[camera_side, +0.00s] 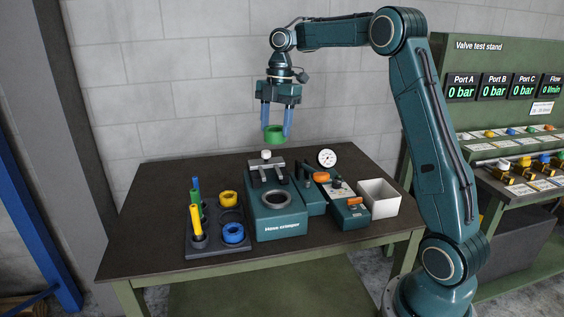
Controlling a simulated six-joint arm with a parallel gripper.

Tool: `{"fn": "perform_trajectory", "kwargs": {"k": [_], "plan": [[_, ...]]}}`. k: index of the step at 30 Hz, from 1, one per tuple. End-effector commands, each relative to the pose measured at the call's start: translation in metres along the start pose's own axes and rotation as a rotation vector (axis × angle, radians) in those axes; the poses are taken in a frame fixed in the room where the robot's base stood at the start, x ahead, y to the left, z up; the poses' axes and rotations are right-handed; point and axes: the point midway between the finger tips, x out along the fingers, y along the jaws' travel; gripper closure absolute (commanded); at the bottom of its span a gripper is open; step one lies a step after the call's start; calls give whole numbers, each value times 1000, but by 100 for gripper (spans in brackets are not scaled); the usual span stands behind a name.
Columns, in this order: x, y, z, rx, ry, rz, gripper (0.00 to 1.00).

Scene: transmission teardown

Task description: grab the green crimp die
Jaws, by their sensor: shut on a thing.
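The green crimp die (273,133) is a short green ring. It is held in the air between the two blue fingers of my gripper (275,129), above the back of the hose crimper (281,220). My gripper points straight down and is shut on the die. The die is clear of the table and of the machine below it.
A dark rack (204,246) at the front left holds a yellow ring (228,198), a blue ring (233,232) and upright yellow, green and blue rods. A dial gauge (327,158), a small unit with orange handles (350,210) and a white bin (378,197) stand to the right.

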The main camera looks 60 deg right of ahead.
Motion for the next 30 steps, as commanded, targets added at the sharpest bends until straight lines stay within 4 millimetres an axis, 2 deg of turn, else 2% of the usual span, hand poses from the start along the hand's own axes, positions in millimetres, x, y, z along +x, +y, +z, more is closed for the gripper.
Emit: {"fn": "perform_trajectory", "kwargs": {"k": [10, 30], "plan": [[-9, 0, 0, -1, -6, 2, 84], [-8, 1, -1, 2, -5, 2, 84]]}}
